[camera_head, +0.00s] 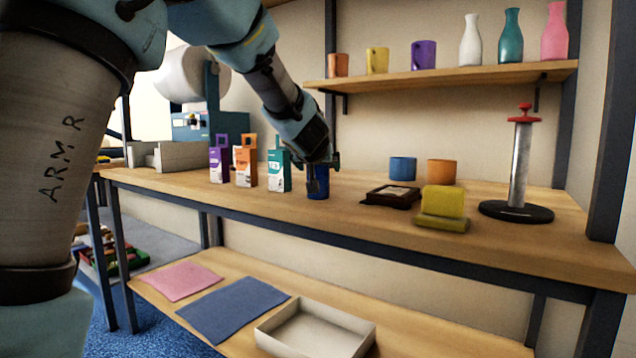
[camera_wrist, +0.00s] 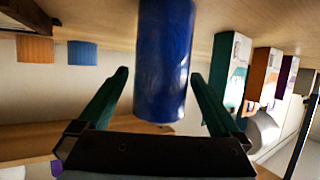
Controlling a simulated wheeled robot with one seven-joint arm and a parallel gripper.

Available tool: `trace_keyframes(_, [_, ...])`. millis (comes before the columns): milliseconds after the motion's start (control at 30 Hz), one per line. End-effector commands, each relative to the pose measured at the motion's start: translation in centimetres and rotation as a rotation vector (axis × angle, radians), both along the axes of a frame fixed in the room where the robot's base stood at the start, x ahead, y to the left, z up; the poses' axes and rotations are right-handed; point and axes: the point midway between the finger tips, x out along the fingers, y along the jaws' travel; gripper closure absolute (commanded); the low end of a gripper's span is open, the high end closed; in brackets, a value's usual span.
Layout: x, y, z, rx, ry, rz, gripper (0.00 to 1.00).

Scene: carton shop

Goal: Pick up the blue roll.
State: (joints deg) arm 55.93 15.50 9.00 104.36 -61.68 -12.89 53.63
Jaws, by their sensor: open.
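A dark blue roll (camera_head: 318,190) stands upright on the workbench, directly under my gripper (camera_head: 318,165), which partly hides it. In the wrist view the blue roll (camera_wrist: 163,60) fills the space between the two green fingers of my gripper (camera_wrist: 160,78). The fingers are spread apart, with a visible gap on each side of the roll. My gripper is open, and the roll still stands on the bench.
Teal (camera_head: 279,170), orange (camera_head: 245,165) and purple (camera_head: 219,160) cartons stand left of the roll. To its right are short blue (camera_head: 403,168) and orange (camera_head: 441,171) cylinders, a dark tray (camera_head: 391,196), a yellow block (camera_head: 443,203) and a spindle (camera_head: 518,165). A shelf (camera_head: 440,77) hangs above.

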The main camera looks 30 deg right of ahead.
Motion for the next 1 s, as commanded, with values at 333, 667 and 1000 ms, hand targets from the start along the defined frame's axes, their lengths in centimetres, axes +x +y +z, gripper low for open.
trace_keyframes(333, [2.2, -1.4, -1.3, 0.000, 0.000, 0.000, 0.00])
trace_keyframes(667, [2.1, -1.4, -1.3, 0.000, 0.000, 0.000, 0.21])
trace_keyframes(1000, [2.1, -1.4, -1.3, 0.001, 0.001, 0.000, 0.60])
